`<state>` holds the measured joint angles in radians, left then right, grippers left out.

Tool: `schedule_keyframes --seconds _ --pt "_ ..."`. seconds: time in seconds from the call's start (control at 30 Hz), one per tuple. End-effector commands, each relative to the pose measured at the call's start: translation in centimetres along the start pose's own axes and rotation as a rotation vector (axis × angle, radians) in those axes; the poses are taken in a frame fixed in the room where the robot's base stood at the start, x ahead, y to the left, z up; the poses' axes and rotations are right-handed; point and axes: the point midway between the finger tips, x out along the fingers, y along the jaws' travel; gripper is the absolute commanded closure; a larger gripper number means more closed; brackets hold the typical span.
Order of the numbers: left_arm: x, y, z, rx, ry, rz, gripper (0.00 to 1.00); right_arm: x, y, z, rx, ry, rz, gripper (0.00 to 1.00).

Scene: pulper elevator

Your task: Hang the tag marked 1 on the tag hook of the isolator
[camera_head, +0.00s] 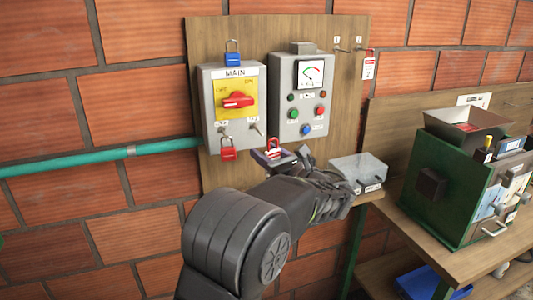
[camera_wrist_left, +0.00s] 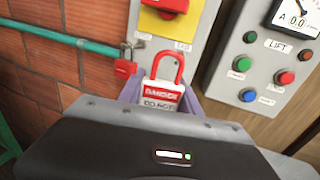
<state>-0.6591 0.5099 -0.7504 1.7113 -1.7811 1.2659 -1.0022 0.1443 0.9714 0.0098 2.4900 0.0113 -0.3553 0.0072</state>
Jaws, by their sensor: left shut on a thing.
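The isolator (camera_head: 234,105) is a grey box labelled MAIN on the wooden board, with a yellow plate and red rotary handle. Two small hooks are under its plate. A red padlock (camera_head: 228,150) hangs at the left one; the right hook (camera_head: 255,129) looks bare. My left gripper (camera_head: 268,157) is shut on a red-and-white danger tag (camera_wrist_left: 162,94) with a red loop standing up. It is in front of and below the isolator's lower right corner, apart from the hook. The tag's number is not readable. My right gripper is not in view.
A control box (camera_head: 301,100) with a meter and buttons is right of the isolator. A blue padlock (camera_head: 232,54) is above it. Tag 2 (camera_head: 368,67) hangs at the upper right, beside a bare hook marked 1 (camera_head: 340,50). A clear box (camera_head: 360,170) and green cabinet (camera_head: 436,196) are right.

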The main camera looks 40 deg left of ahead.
Motion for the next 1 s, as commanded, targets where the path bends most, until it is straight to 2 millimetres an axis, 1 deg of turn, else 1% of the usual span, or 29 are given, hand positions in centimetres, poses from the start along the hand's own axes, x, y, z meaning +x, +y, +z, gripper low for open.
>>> schedule_keyframes --seconds 0.37,1.0 --pt "1.2 -0.3 -0.2 0.000 0.000 0.001 0.98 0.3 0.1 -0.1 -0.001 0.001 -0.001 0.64" --pt "5.1 -1.4 -0.6 0.000 0.000 0.002 0.98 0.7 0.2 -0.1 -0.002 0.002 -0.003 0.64"
